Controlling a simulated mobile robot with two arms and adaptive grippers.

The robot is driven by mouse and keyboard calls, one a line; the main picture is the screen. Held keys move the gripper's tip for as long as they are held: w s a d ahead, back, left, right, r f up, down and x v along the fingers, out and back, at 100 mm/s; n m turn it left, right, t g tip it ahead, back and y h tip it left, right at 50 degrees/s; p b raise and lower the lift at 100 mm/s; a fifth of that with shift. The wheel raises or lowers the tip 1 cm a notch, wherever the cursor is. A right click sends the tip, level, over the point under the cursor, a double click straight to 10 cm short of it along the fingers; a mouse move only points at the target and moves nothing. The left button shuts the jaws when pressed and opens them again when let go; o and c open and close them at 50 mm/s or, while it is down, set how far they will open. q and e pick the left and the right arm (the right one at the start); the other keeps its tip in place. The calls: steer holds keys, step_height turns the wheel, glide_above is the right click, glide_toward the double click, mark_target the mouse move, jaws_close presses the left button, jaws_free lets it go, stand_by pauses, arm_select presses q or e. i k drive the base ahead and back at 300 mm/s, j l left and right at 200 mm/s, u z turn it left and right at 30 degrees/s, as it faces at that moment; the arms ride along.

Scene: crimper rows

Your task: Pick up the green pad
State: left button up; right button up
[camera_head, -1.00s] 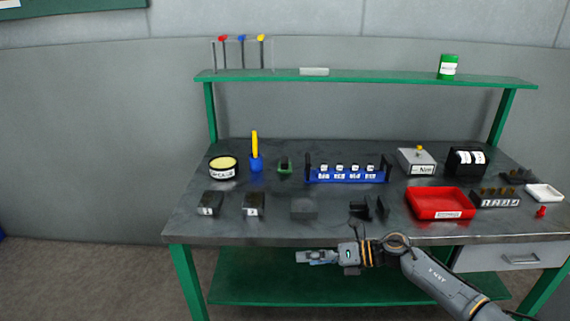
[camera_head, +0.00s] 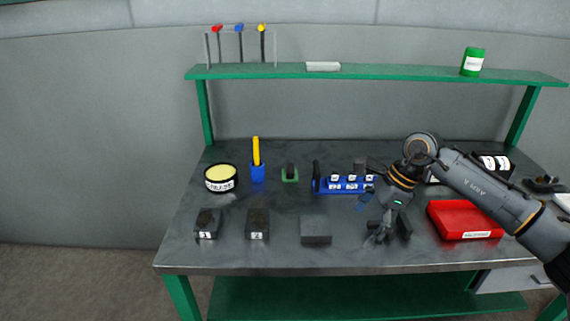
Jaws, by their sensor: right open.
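A small green pad (camera_head: 290,179) lies on the workbench, left of the blue rack, with a small dark block on top of it. Much of its upper face is hidden by that block. My right gripper (camera_head: 377,234) points down over the front middle of the bench, to the right of and nearer than the pad. It is open and apart from the pad. Its fingers overlap a dark stand in the picture, and I cannot tell whether they touch it. My left gripper is not in view.
A blue rack (camera_head: 333,186) with white-labelled pieces stands behind my gripper. A blue cup (camera_head: 257,174) with a yellow tool is left of the pad. Dark blocks (camera_head: 257,224) (camera_head: 315,230) stand in front. A red tray (camera_head: 463,221) is at right.

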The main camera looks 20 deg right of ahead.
mark_target(290, 173)
steer(key=i, duration=1.45)
